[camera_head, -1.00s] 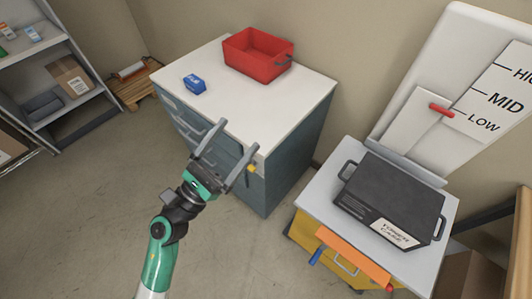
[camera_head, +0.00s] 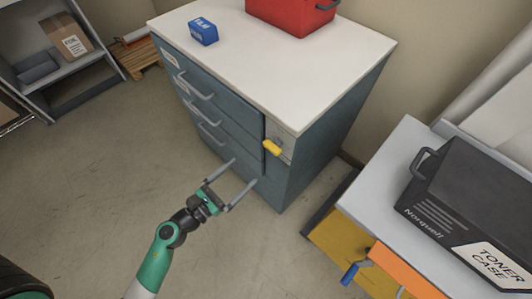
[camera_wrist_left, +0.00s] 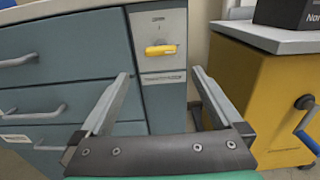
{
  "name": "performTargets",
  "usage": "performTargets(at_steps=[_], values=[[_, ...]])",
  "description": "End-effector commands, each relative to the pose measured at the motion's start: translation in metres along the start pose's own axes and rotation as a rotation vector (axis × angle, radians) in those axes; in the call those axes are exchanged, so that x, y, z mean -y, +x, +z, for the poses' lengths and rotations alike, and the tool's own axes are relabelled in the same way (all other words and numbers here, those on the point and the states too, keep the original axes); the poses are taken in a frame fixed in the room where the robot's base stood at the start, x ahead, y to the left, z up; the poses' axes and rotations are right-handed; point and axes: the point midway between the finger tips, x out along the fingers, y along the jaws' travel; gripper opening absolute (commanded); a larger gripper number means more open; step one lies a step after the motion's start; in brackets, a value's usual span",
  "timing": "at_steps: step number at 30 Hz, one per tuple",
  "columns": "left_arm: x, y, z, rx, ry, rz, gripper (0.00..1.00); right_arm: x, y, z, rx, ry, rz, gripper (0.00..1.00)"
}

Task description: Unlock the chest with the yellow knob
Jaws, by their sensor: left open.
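The chest (camera_head: 330,135) is a blue-grey drawer cabinet with a white top. Its yellow knob (camera_head: 272,148) sits on a light plate at the upper right of the front. In the left wrist view the knob (camera_wrist_left: 160,50) shows as a bar lying about level. My left gripper (camera_head: 244,172) is open and empty, in front of the chest and lower than the knob in the head view. In the left wrist view its fingers (camera_wrist_left: 160,72) spread to either side below the knob, with no visible contact. My right gripper is not in view.
A blue box (camera_head: 203,32) and a red bin (camera_head: 290,14) stand on the chest. Grey drawer handles (camera_head: 198,89) stick out left of the knob. A yellow cabinet (camera_head: 340,240) with a blue-handled crank (camera_head: 352,273) and a black toner case (camera_head: 465,195) stands to the right.

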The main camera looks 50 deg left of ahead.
Motion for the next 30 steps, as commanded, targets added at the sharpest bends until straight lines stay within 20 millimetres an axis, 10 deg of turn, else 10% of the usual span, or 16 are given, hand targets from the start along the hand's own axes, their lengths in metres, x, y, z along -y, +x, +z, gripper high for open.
performTargets(at_steps=[15,26,30], values=[[0.001,0.1,0.001,0.002,0.001,-0.002,1.0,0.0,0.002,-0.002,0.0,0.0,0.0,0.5],[0.001,0.11,0.001,0.001,0.001,0.0,1.0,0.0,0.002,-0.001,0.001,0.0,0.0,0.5],[0.001,0.11,0.001,0.001,0.001,0.0,0.78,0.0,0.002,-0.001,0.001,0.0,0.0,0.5]])
